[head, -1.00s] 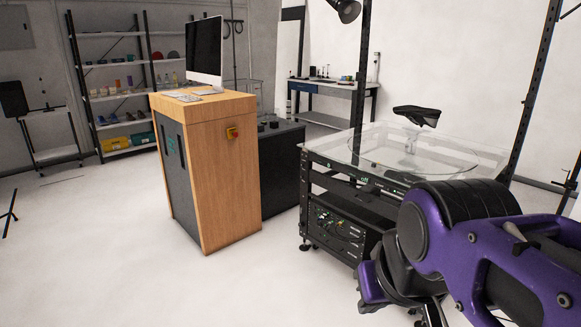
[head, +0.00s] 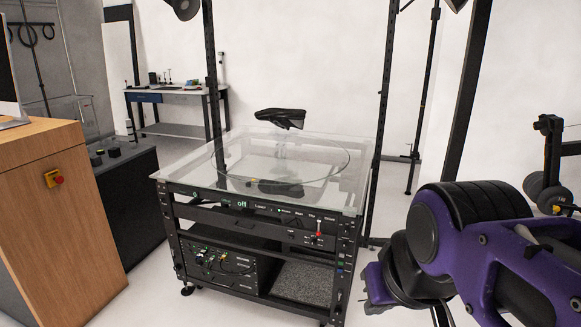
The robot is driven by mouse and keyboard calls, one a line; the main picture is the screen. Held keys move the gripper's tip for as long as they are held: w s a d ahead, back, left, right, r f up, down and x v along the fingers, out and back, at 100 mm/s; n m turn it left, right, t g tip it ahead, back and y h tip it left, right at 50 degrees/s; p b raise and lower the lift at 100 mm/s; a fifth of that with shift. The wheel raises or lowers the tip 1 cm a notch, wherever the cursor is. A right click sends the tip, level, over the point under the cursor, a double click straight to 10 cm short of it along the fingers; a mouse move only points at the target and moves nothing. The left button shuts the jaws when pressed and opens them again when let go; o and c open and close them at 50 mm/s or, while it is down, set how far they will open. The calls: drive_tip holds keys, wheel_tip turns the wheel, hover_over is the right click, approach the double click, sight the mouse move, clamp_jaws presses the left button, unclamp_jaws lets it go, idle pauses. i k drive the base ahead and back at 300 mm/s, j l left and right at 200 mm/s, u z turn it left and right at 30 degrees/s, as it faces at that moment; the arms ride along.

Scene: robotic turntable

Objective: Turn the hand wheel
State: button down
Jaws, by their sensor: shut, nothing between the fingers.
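I cannot make out a hand wheel for certain. The turntable stand (head: 262,212) is in the middle of the head view, a black rack with a clear glass top. A round glass disc (head: 335,160) lies on that top, with a black shoe-like object (head: 282,117) above it. A small red-topped lever or knob (head: 318,227) shows at the right of the rack's front panel. My purple and black arm fills the lower right, in front of the stand's right side. Its gripper end is not visible; the lower part of the arm runs out of the picture.
A wooden cabinet (head: 50,215) with a red and yellow button (head: 54,178) stands at the left, beside a low black cabinet (head: 125,195). Black equipment with round parts (head: 545,185) stands at the far right. A workbench (head: 175,97) is behind. White floor shows in front of the stand.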

sight(543, 125)
drive_tip(key=i+z, duration=0.2)
drive_tip(key=z, duration=0.2)
drive_tip(key=i+z, duration=0.15)
drive_tip(key=z, duration=0.25)
drive_tip(key=i+j+z, duration=0.15)
drive_tip(key=z, duration=0.2)
drive_tip(key=i+j+z, duration=0.1)
drive_tip(key=i+z, duration=0.2)
drive_tip(key=i+j+z, duration=0.15)
drive_tip(key=z, duration=0.15)
drive_tip(key=i+u, duration=0.2)
drive_tip(key=i, duration=0.35)
drive_tip(key=i+u, duration=0.2)
drive_tip(key=i, duration=0.4)
drive_tip(key=i+l+u, duration=0.2)
drive_tip(key=i, duration=0.35)
